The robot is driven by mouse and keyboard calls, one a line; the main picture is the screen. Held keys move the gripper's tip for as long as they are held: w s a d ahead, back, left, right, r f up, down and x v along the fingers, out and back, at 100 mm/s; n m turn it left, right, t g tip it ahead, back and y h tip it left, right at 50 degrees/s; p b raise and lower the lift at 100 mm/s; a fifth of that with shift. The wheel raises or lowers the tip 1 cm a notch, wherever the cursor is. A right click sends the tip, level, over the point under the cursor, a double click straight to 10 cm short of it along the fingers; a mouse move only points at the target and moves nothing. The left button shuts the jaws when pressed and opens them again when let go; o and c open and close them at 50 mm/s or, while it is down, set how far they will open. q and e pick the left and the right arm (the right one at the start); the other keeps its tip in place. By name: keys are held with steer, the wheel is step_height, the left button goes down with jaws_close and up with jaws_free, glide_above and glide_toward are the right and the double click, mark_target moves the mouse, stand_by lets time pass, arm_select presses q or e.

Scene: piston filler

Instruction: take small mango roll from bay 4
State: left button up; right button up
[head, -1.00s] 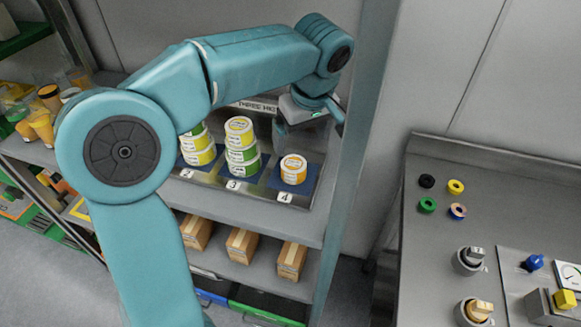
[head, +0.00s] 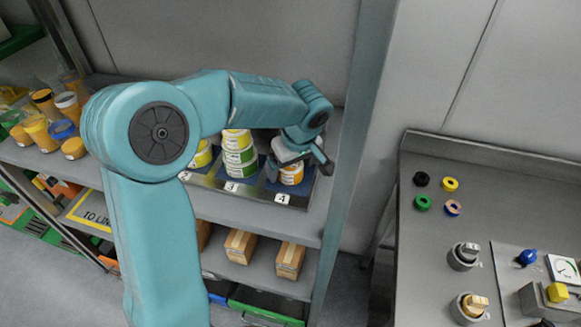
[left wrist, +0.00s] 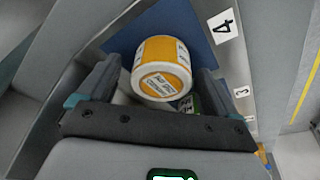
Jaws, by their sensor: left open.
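The small mango roll (head: 291,174) is a white and orange labelled roll standing on the blue pad of bay 4 on the shelf, behind the "4" tag (head: 283,199). In the left wrist view the roll (left wrist: 162,66) shows its orange side and white printed face between the two fingers. My left gripper (head: 298,160) is at bay 4, just above and around the roll's top, and partly hides it. In the left wrist view the left gripper (left wrist: 152,92) is open, with a finger on each side of the roll and gaps visible. My right gripper is not in view.
A stack of green and white rolls (head: 239,155) stands in bay 3, close left of the gripper. A shelf post (head: 358,130) rises on the right. Cardboard boxes (head: 290,259) sit on the shelf below. A control panel (head: 440,270) is at the right.

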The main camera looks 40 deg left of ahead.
arm_select(q)
steer(key=shift+s, duration=0.1)
steer(key=shift+f, duration=0.15)
steer(key=c, duration=1)
steer(key=shift+c, duration=0.9)
